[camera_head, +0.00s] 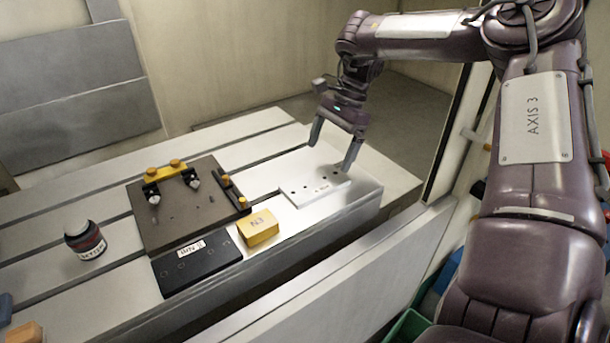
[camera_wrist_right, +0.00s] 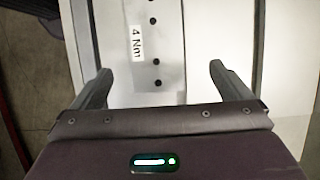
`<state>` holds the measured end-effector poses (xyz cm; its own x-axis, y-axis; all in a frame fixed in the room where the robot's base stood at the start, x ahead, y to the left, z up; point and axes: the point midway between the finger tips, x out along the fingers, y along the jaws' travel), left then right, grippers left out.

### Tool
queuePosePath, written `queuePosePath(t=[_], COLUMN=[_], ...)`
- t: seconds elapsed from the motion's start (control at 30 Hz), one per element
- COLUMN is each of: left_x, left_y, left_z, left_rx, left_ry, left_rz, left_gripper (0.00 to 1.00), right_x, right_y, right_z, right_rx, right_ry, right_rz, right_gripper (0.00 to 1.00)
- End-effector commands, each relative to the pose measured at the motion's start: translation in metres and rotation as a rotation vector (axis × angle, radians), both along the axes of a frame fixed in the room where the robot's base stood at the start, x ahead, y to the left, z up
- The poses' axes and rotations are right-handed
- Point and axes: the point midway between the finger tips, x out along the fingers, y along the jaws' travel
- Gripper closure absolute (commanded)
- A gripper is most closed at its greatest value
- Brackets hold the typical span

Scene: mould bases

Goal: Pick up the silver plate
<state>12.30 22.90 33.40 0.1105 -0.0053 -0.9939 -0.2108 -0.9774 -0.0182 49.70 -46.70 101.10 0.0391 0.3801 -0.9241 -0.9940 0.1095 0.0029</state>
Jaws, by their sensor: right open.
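The silver plate (camera_head: 314,187) lies flat at the right end of the slotted table, with several dark holes and a small label. My right gripper (camera_head: 331,156) is open above the plate's far right part, its fingers pointing down and spread apart. In the right wrist view the plate (camera_wrist_right: 170,35) lies between and beyond the two open fingers (camera_wrist_right: 160,85), with a "4 Nm" label and a row of holes. Nothing is between the fingertips. I cannot tell whether the fingertips touch anything. My left gripper is not in view.
Left of the plate are a dark fixture plate (camera_head: 175,213) with yellow-topped clamps, a yellow block (camera_head: 258,227) and a black labelled block (camera_head: 196,266). A dark bottle (camera_head: 85,241) stands farther left. A raised ledge (camera_head: 330,275) runs along the table's front.

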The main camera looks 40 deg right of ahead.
Motion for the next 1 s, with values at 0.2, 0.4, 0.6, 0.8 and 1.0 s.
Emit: queuePosePath(t=[0.2,0.4,0.6,0.8,1.0], left_x=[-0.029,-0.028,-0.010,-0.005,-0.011], left_y=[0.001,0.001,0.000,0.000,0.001], left_z=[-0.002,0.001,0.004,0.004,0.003], left_rx=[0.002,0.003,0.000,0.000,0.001], left_ry=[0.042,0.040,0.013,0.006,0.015], left_rz=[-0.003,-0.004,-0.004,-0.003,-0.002], left_gripper=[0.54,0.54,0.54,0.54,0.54], right_x=[0.000,-0.001,0.000,0.001,0.001], right_y=[0.013,0.031,0.035,0.035,0.035], right_z=[-0.022,-0.047,-0.058,-0.058,-0.058], right_rx=[0.004,0.003,0.001,0.000,0.000], right_ry=[0.000,0.003,0.000,-0.001,-0.001], right_rz=[-0.001,-0.001,-0.002,-0.002,-0.001], right_gripper=[0.02,0.02,0.02,0.04,0.31])
